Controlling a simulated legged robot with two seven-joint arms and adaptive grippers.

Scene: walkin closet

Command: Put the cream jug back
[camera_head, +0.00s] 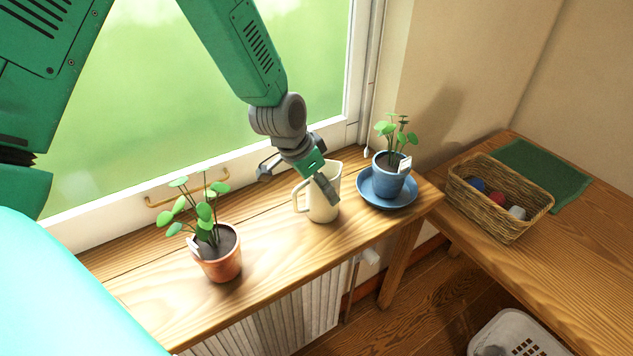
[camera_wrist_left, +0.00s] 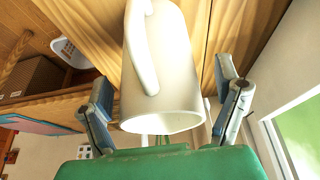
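The cream jug (camera_head: 325,200) stands upright on the wooden window shelf (camera_head: 275,262), its handle toward the left of the head view. My left gripper (camera_head: 297,184) is at the jug's upper part, with one finger in front of the jug and the other off to its left. In the left wrist view the jug (camera_wrist_left: 168,70) lies between the two spread fingers of the left gripper (camera_wrist_left: 164,85), with small gaps visible beside it. The gripper looks open. My right gripper is not in view.
A plant in a terracotta pot (camera_head: 221,262) stands left of the jug. A plant in a blue pot (camera_head: 388,182) on a blue saucer (camera_head: 372,198) stands close on its right. A wicker basket (camera_head: 483,211) with balls sits on the right-hand table beside a green mat (camera_head: 545,170).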

